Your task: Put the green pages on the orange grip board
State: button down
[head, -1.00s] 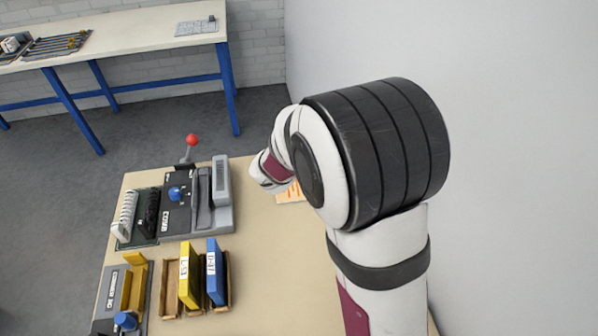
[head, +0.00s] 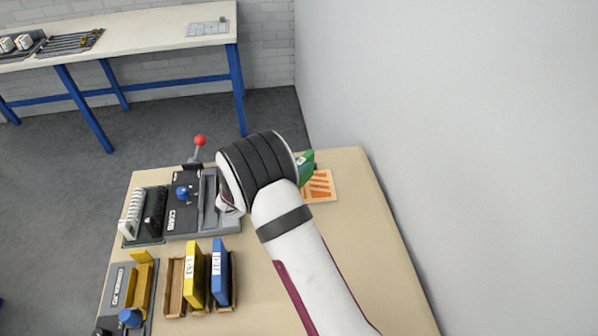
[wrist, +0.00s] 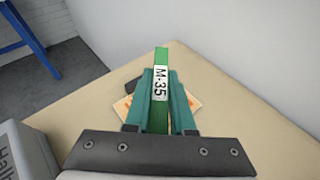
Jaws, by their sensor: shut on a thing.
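The green pages (wrist: 162,58), a thin upright green block labelled M-35, are held between the teal fingers of my gripper (wrist: 161,75). Their green top also shows in the head view (head: 306,163) just beyond my wrist, which hides the rest. The orange grip board (head: 321,188) is a pale plate with orange stripes on the bench. In the wrist view its edge (wrist: 189,102) shows behind the fingers. The green pages appear over or beside the board's left part; I cannot tell whether they touch it.
A yellow block (head: 194,275) and a blue block (head: 219,272) stand in a wooden holder on the bench's near left. A dark machine (head: 181,215) with a red-knobbed lever (head: 200,141) stands behind them. A wall is at the right. The bench right of the board is clear.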

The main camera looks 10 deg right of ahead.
jog(key=shift+f, duration=1.3)
jog(key=c, duration=0.8)
grip_release()
jog(key=shift+f, duration=0.15)
jog(key=shift+o, duration=0.2)
